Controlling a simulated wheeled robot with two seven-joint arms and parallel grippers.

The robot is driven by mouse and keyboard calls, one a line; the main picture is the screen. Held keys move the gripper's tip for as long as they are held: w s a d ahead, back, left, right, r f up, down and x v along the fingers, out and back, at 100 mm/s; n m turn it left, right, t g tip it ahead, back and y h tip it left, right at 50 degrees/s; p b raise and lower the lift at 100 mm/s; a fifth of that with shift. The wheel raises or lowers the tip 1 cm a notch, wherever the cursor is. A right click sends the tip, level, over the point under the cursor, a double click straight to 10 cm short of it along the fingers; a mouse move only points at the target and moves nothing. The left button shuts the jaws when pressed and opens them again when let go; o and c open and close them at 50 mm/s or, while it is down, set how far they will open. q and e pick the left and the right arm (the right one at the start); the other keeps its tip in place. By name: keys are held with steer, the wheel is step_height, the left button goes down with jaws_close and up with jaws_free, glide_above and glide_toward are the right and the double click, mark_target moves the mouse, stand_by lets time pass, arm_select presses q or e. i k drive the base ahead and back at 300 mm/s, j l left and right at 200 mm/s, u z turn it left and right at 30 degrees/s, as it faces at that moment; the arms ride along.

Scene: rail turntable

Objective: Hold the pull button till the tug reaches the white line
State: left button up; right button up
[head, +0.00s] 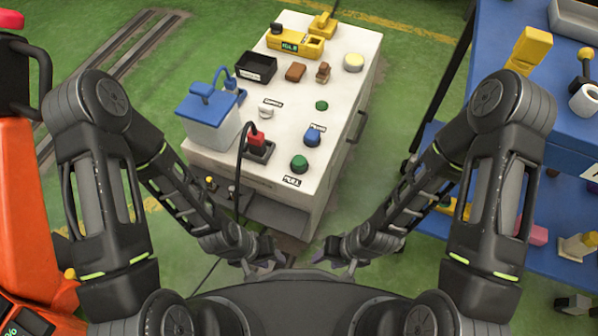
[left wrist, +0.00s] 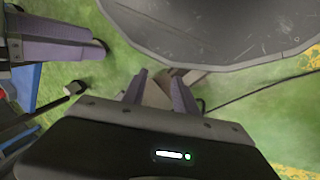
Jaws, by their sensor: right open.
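A white-topped control console (head: 335,105) stands in front of me. A large green button (head: 299,163) sits at its near right edge beside a small label (head: 291,181) that appears to read PULL. A blue button (head: 312,138), a smaller green button (head: 321,105) and a white one (head: 266,111) lie further back. My left gripper (head: 265,262) is low, in front of the console, its fingers apart in the left wrist view (left wrist: 158,80). My right gripper (head: 335,262) is open, low on the right. Neither touches a button. I cannot make out the tug or white line.
A blue shelf (head: 470,100) is right, an orange machine (head: 30,200) left. Rails (head: 125,55) run at back left.

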mark_target(298, 162)
steer(key=l+z, duration=0.6)
steer(key=z, duration=0.2)
steer(key=i, duration=0.05)
